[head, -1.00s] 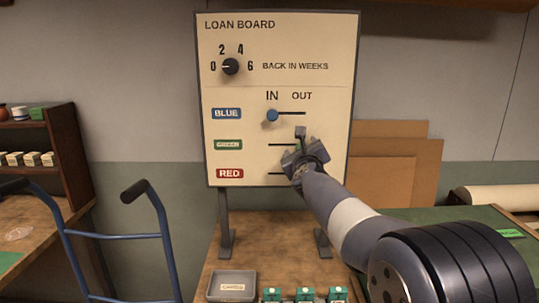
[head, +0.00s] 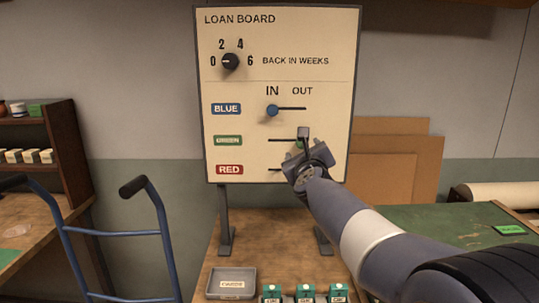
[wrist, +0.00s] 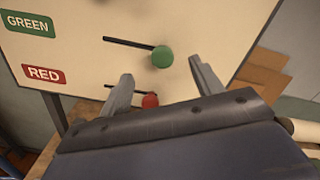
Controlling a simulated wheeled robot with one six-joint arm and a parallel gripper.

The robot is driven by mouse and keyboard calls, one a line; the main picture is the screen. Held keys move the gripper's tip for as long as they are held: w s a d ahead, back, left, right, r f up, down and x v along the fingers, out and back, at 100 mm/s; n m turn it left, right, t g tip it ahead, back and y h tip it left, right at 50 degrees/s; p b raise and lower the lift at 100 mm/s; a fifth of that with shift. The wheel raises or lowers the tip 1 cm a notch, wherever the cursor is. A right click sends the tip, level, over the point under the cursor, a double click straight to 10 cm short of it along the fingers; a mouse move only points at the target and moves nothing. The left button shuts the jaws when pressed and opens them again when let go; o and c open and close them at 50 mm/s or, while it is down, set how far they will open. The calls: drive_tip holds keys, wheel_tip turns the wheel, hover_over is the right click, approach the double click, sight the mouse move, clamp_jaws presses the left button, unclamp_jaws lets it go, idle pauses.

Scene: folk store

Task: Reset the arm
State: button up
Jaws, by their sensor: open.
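My gripper (head: 303,146) is open in front of the loan board (head: 340,60), near its green and red rows. In the wrist view its two fingers (wrist: 162,80) are apart with nothing held. The green knob (wrist: 162,57) shows beyond and between the fingertips, at the right end of its slot; in the head view the green knob (head: 299,144) is partly covered by my gripper. The red knob (wrist: 150,101) shows past the fingers, at the right of its slot; my gripper hides it in the head view. The blue knob (head: 272,110) is at the IN end.
A black dial (head: 231,61) points toward 0. A grey tray (head: 231,284) and several green-topped boxes (head: 305,293) stand below the board. A blue hand truck (head: 160,205) is at left. Cardboard sheets (head: 395,170) lean behind at right, beside a green mat (head: 440,228).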

sight(301, 144)
drive_tip(key=w+p, duration=0.1)
drive_tip(key=w, duration=0.4)
drive_tip(key=shift+r, duration=0.15)
drive_tip(key=shift+w+a+r+p, duration=0.1)
drive_tip(key=shift+w+a+p, duration=0.05)
drive_tip(key=shift+a+p, duration=0.6)
drive_tip(key=shift+a, duration=0.25)
drive_tip(key=shift+f, duration=0.2)
